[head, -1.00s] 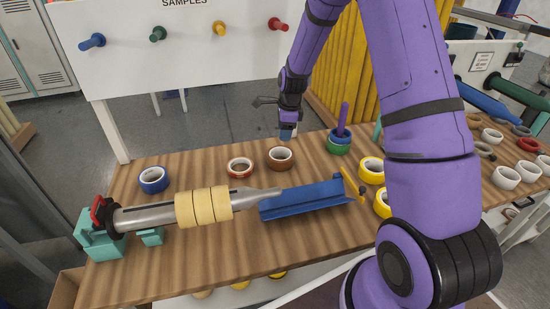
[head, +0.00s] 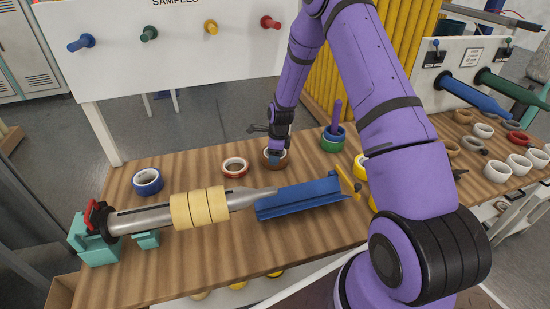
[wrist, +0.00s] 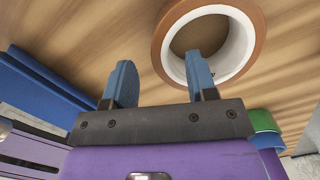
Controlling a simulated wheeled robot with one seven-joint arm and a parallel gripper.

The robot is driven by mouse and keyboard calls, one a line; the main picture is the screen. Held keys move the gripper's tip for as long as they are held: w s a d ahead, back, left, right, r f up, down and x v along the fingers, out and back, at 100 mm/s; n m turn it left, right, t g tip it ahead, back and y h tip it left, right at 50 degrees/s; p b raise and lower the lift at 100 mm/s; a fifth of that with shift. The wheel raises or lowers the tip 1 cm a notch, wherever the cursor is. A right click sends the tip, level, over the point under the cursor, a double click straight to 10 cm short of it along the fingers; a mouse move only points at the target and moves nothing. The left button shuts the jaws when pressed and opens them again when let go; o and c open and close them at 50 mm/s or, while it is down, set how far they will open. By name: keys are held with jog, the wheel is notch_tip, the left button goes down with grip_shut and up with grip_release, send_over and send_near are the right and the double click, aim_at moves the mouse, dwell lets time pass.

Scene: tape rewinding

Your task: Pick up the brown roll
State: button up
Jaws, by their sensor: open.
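The brown roll (head: 266,161) lies flat on the wooden table, partly hidden by my gripper (head: 275,155) in the head view. In the wrist view, the brown roll (wrist: 160,42) is a brown ring with a white core at the upper right. I cannot tell how far down the fingertips reach.
A red-brown roll (head: 235,167) and a blue roll (head: 147,181) lie to the left. A green roll (head: 332,142) with a purple peg stands to the right. A blue trough (head: 300,199) and a metal spindle with tan rolls (head: 200,207) lie in front. The white samples board stands behind.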

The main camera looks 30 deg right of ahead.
aim_at(274, 169)
jog(key=shift+w+a+f, duration=0.1)
jog(key=shift+w+f, duration=0.05)
jog(key=shift+f, duration=1.75)
jog(key=shift+c, duration=0.4)
grip_shut()
jog(key=shift+r, duration=0.15)
